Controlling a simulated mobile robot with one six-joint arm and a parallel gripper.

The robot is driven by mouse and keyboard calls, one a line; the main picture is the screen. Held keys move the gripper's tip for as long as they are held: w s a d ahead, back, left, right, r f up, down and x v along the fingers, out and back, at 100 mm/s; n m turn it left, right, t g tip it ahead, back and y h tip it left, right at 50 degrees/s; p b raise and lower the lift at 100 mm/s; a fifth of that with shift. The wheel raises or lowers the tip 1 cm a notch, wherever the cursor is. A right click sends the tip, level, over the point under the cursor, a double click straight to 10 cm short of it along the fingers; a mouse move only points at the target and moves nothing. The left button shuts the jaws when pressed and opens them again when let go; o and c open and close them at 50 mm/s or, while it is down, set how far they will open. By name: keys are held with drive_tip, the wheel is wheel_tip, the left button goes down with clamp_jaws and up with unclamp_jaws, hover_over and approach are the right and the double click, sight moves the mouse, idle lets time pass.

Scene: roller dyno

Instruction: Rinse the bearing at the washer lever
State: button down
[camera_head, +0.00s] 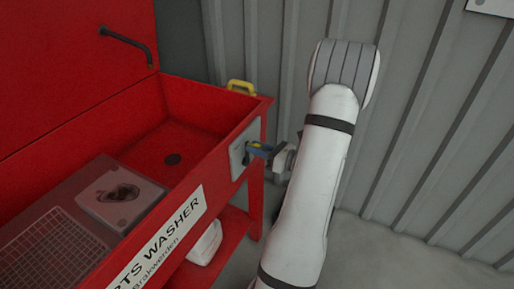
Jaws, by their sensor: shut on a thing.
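The red parts washer (237,137) stands at the left, its open basin facing up. No other bearing is visible.
A black spout (126,42) sticks out from the back panel over the basin. A wire grid (52,250) lies at the left front. A yellow handle (241,87) sits on the far rim. A white container (205,243) stands on the lower shelf. Grey corrugated wall stands close behind my arm.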

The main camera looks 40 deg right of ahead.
drive_tip(key=shift+w+d+r+m+p, duration=0.15)
drive_tip(key=shift+d+r+m+p, duration=0.2)
drive_tip(key=shift+m+p, duration=0.6)
drive_tip(key=shift+w+d+f+m+p, duration=0.15)
drive_tip(key=shift+d+f+m+p, duration=0.2)
drive_tip(key=shift+p, duration=0.65)
drive_tip(key=shift+w+d+f+m, duration=0.1)
drive_tip(key=shift+d+f+m, duration=0.05)
drive_tip(key=shift+d+m, duration=0.15)
drive_tip(key=c, duration=1.2)
unclamp_jaws()
drive_tip(key=shift+a, duration=0.1)
drive_tip(key=v, duration=0.8)
